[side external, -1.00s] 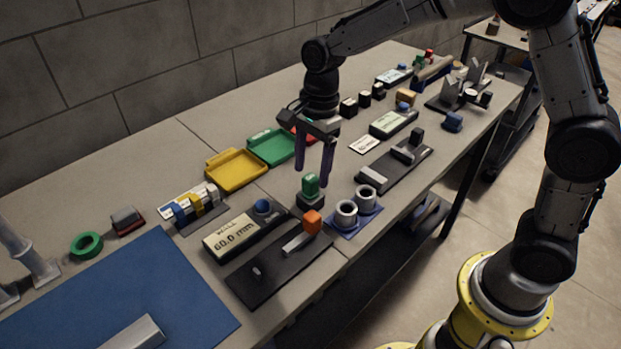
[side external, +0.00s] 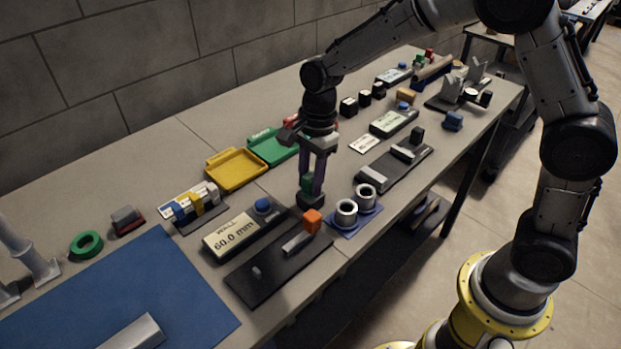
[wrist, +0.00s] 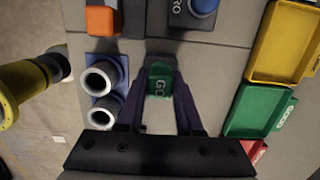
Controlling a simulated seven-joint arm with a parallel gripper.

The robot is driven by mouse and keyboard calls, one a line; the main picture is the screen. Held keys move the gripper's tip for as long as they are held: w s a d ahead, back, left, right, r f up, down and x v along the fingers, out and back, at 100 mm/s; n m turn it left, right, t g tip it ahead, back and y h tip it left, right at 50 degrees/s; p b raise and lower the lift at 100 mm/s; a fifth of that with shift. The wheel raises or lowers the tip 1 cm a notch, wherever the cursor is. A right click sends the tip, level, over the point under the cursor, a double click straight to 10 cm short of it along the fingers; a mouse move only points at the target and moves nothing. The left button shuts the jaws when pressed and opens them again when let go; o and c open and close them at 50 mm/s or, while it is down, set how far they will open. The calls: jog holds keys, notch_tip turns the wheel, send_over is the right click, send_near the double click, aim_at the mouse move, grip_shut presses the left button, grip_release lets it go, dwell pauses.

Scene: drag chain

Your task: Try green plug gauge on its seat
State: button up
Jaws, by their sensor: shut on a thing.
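The green plug gauge (side external: 307,183) stands upright at its dark block (side external: 311,201) on the bench, between the gauge display and the two grey rings. My gripper (side external: 312,190) points down over it and is shut on its green upper part, with a finger on each side.
Two grey rings (side external: 346,213) stand on a blue plate close to the right. A dark fixture with an orange block (side external: 312,221) lies in front. A display reading 60.0 mm (side external: 232,235) is to the left. Yellow (side external: 236,169) and green (side external: 272,147) trays lie behind.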

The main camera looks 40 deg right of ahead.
grip_shut()
jog(key=shift+r, duration=0.1)
jog(key=shift+r, duration=2.95)
jog(key=shift+s, duration=0.2)
jog(key=s+d+r, duration=0.1)
jog(key=s+r, duration=0.3)
jog(key=s, duration=0.4)
jog(key=shift+d+r, duration=0.25)
